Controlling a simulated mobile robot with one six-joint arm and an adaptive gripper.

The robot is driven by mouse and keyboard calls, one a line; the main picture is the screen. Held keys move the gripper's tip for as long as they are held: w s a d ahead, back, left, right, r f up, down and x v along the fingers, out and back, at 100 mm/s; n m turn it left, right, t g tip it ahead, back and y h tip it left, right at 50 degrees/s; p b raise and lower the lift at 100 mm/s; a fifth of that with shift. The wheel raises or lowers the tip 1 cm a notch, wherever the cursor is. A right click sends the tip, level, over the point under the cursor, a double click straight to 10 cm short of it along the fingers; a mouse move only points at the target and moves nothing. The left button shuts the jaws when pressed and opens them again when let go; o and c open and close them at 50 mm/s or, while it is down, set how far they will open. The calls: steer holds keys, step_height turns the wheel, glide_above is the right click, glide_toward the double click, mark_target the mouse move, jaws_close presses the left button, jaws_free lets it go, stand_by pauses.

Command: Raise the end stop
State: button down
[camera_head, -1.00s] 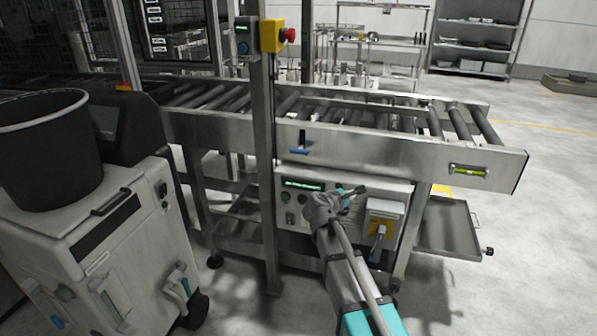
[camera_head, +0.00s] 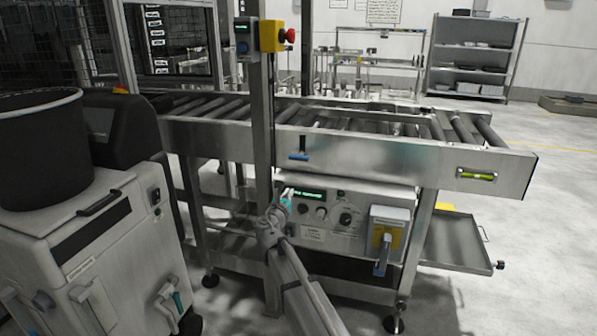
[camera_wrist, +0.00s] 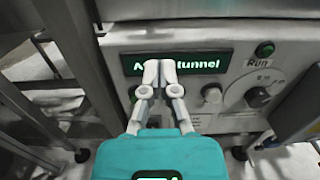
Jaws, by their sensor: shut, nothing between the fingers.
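The roller conveyor (camera_head: 350,148) crosses the head view, with a blue-handled lever (camera_head: 299,156) low in a dark slot on its near side rail. I cannot tell for certain which part is the end stop. A control panel (camera_head: 335,230) hangs below the rail, with a lit green display (camera_head: 309,194), knobs and buttons. My gripper (camera_head: 287,197) is at the panel's left end, below the blue lever and apart from it. In the wrist view my gripper's fingertips (camera_wrist: 159,70) are together and empty, in front of the display (camera_wrist: 205,63), covering part of its text; contact is unclear.
A steel post (camera_head: 262,120) carrying a yellow box with a red emergency button (camera_head: 289,35) stands close left of my gripper. A yellow and grey switch box (camera_head: 387,240) sits right of the panel. A grey cabinet with a black bin (camera_head: 40,150) stands at left. Floor at right is open.

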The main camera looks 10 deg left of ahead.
mark_target(297, 181)
steer(key=shift+w, duration=0.1)
steer(key=w, duration=0.3)
steer(key=w+r+p, duration=0.1)
steer(key=w, duration=0.6)
steer(key=shift+d+r+p, duration=0.2)
steer(key=shift+d+p, duration=0.1)
steer(key=shift+d, duration=0.1)
steer(key=shift+w+r+p, duration=0.15)
steer(key=shift+r+p, duration=0.55)
steer(key=shift+r, duration=0.05)
steer(key=shift+w+r+p, duration=0.1)
steer(key=shift+r+p, duration=0.6)
steer(key=shift+r, duration=0.05)
steer(key=shift+r, duration=0.1)
step_height(297, 181, up, 6)
steer(key=p, duration=0.6)
steer(key=f+b, duration=0.4)
steer(key=shift+s+f, duration=0.1)
steer(key=shift+s, duration=0.25)
steer(key=s, duration=1)
steer(key=shift+a, duration=0.4)
